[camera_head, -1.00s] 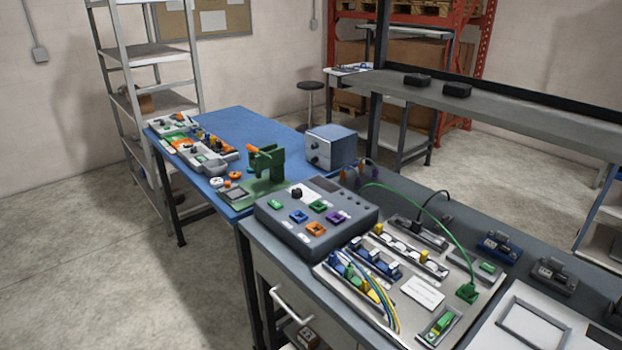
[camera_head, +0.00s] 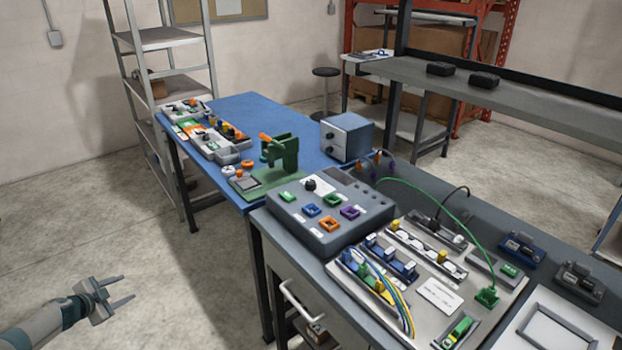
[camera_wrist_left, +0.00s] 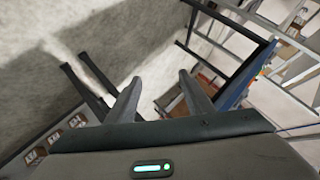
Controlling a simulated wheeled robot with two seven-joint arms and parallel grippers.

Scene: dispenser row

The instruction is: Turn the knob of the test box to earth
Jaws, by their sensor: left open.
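The test box (camera_head: 325,238) is a grey sloped box on the near bench in the head view. Its black knob (camera_head: 310,185) stands near the upper left of its top, beside a white label. Green, blue, orange and purple square sockets sit below the knob. The knob's pointing direction is too small to tell. My left gripper (camera_head: 128,289) is open and empty, over the floor at the lower left, well apart from the box. Its two fingers also show in the left wrist view (camera_wrist_left: 158,95), with nothing between them. My right gripper is not in view.
A wiring panel (camera_head: 440,297) with terminals and cables lies right of the box. A green press (camera_head: 283,153) and a blue-grey box (camera_head: 347,137) stand on the blue table behind. A drawer handle (camera_head: 300,305) sticks out of the bench front. Floor around my left gripper is clear.

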